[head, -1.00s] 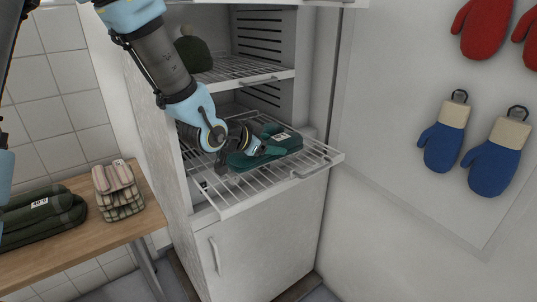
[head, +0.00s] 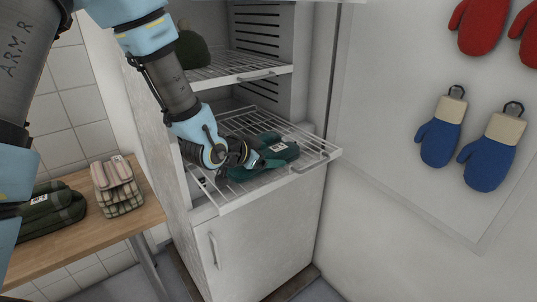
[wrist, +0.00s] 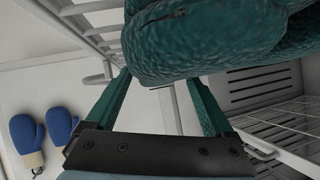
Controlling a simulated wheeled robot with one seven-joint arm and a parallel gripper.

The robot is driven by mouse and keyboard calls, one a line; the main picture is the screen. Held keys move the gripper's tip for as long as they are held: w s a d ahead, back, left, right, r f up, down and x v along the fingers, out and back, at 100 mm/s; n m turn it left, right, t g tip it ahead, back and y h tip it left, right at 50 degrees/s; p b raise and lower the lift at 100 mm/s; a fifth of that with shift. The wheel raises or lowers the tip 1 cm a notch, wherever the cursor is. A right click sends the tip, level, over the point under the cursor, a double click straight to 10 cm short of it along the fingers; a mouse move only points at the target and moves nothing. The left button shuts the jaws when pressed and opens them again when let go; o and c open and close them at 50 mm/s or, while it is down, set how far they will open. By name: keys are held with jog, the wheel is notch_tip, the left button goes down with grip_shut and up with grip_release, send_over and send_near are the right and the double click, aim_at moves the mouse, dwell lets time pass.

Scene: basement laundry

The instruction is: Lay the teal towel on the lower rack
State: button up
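The teal towel (head: 275,151) is a folded dark teal bundle with a white label. It is over the lower rack (head: 314,155), a white wire shelf that sticks out of the open white cabinet. I cannot tell whether it rests fully on the wires. My gripper (head: 256,162) reaches in from the left with its fingers at the towel's near left side. In the wrist view the towel (wrist: 195,42) fills the top, at the tips of my two separated fingers.
An upper wire rack (head: 240,70) holds a dark green knitted item (head: 191,50). A wooden table (head: 95,240) at left holds dark green folded cloths (head: 50,212) and a checked stack (head: 118,187). Blue mittens (head: 440,130) and red ones hang on the right wall.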

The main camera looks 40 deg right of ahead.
jog(key=shift+o, duration=0.6)
jog(key=shift+r, duration=0.25)
jog(key=b+v, duration=0.2)
jog(key=v, duration=1)
jog(key=shift+a+f, duration=0.1)
jog(key=shift+f, duration=0.05)
